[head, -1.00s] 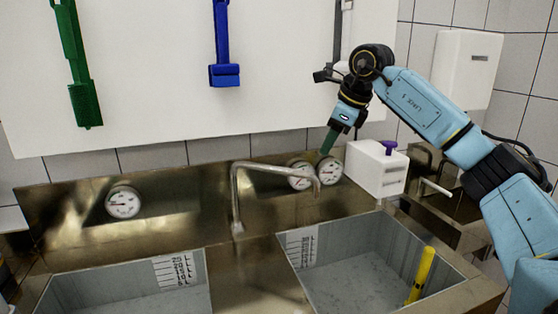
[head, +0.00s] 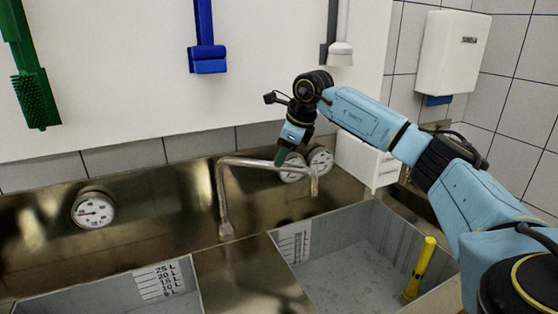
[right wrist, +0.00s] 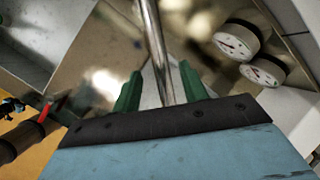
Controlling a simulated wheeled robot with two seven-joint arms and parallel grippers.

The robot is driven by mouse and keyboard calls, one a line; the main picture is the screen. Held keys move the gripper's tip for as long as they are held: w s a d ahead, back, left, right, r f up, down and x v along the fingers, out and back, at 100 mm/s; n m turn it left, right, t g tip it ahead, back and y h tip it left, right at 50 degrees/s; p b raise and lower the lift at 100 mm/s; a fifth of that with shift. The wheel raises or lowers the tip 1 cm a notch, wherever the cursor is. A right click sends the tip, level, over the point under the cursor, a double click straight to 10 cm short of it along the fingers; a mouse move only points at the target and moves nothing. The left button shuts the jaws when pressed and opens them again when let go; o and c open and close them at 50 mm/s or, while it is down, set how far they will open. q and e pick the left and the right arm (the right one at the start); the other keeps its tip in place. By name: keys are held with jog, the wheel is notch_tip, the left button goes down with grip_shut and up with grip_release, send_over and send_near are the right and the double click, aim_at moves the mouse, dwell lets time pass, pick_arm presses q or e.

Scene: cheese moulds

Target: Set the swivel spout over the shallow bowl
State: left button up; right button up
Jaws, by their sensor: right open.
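The swivel spout (head: 262,162) is a bent steel tube. It rises from the ledge between two grey basins and its outlet end points right, toward the right basin (head: 345,215). The left basin (head: 105,300) is partly cut off by the frame. I cannot tell which bowl is shallower. My right gripper (head: 281,158) is at the spout's horizontal arm, with its green fingers pointing down. In the right wrist view the open fingers (right wrist: 158,92) stand on either side of the spout tube (right wrist: 155,40). My left gripper is not in view.
Round gauges (head: 320,160) sit on the back panel close behind the spout, and another gauge (head: 93,209) is at the left. A white box (head: 368,162) stands right of the gripper. A yellow cylinder (head: 420,268) stands in the right basin.

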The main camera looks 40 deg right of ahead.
jog(key=shift+x, duration=1.05)
jog(key=shift+w+f, duration=0.2)
jog(key=shift+f, duration=0.3)
jog(key=shift+c, duration=1)
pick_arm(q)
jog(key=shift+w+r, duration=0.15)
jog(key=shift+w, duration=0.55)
pick_arm(e)
grip_shut()
